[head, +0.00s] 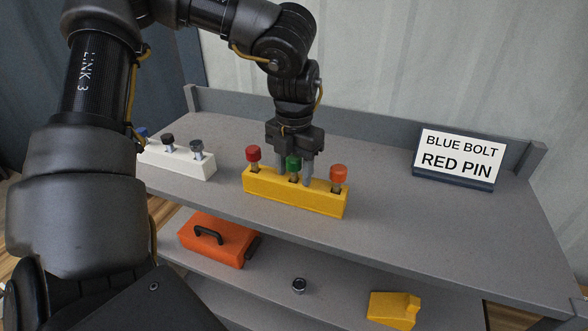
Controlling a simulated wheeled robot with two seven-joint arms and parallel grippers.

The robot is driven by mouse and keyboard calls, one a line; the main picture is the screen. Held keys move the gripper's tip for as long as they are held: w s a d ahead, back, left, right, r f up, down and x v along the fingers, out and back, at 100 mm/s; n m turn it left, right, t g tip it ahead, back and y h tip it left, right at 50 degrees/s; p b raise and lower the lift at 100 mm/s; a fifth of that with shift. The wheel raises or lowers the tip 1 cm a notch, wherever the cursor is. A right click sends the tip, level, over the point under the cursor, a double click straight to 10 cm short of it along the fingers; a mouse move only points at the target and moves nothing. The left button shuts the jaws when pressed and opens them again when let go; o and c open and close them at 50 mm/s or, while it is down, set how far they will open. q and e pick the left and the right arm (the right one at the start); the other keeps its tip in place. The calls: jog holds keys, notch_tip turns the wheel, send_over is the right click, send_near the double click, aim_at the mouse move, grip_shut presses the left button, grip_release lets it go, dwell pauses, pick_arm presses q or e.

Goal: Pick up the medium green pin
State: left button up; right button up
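The green pin (293,163) stands upright in the middle of a yellow block (295,198) on the grey bench. It is between a dark red pin (253,154) on the left and an orange-red pin (338,174) on the right. My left gripper (295,174) points straight down over the block. Its two fingers are on either side of the green pin's head, with little gap showing. I cannot tell whether they touch it. The pin's lower part is in the block. My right gripper is not in view.
A white block (178,164) with several bolts stands to the left, partly behind my arm. A sign (459,155) reading "BLUE BOLT RED PIN" stands at the back right. The bench right of the yellow block is clear. An orange toolbox (212,243) sits on the lower shelf.

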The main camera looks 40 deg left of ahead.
pick_arm(q)
jog(key=c, duration=0.9)
jog(key=shift+w, duration=0.1)
jog(key=shift+c, duration=0.2)
jog(key=shift+a+r, duration=0.1)
jog(key=shift+r, duration=0.35)
notch_tip(320, 180, up, 8)
jog(key=shift+f+b, duration=0.2)
jog(key=shift+b, duration=0.85)
notch_tip(320, 180, up, 9)
jog(key=p, duration=0.3)
jog(key=shift+r, duration=0.2)
